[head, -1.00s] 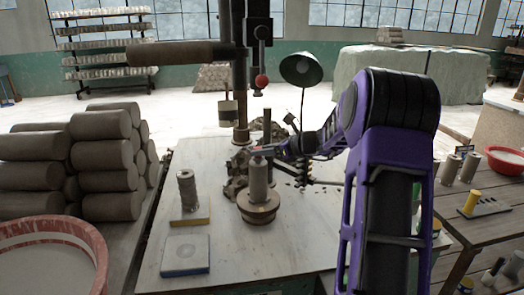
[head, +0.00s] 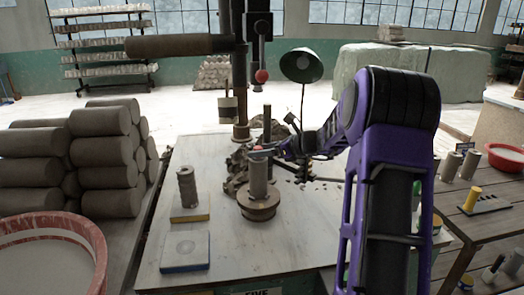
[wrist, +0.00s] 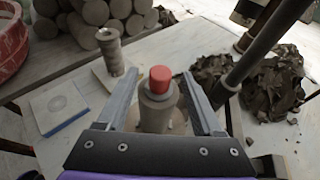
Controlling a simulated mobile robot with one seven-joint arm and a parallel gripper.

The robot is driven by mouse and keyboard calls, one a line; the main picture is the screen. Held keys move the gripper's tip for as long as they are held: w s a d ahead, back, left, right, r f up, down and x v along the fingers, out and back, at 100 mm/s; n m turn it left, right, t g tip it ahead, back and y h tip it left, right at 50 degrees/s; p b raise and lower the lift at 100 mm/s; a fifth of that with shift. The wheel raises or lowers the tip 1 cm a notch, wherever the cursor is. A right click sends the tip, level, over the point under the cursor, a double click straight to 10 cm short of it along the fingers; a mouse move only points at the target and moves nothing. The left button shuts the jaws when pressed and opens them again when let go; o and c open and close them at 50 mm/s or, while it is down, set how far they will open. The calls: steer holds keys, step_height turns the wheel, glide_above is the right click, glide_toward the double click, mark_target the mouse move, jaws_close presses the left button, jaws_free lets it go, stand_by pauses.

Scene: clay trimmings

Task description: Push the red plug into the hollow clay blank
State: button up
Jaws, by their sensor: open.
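The hollow clay blank (head: 258,182) stands upright on a round wheel head (head: 258,209) in the middle of the table. In the wrist view the blank (wrist: 158,112) is seen from above, with the red plug (wrist: 160,76) at its top end. The plug's upper part shows; how deep it sits is hidden. My gripper (wrist: 160,88) is open, one finger on each side of the plug, with a visible gap on both sides. In the head view my gripper (head: 266,153) is at the blank's top, small and partly hidden, with a speck of red there.
A stacked grey piece (head: 187,187) stands on a small base left of the blank, behind a flat square block (head: 185,251). A dark press column (head: 240,90) and heaped clay trimmings (wrist: 275,85) are close behind. Clay logs (head: 105,155) lie left.

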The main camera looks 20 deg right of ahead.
steer(key=p+v, duration=0.1)
steer(key=v, duration=1.6)
steer(key=shift+d, duration=0.2)
steer(key=shift+s+a+f, duration=0.1)
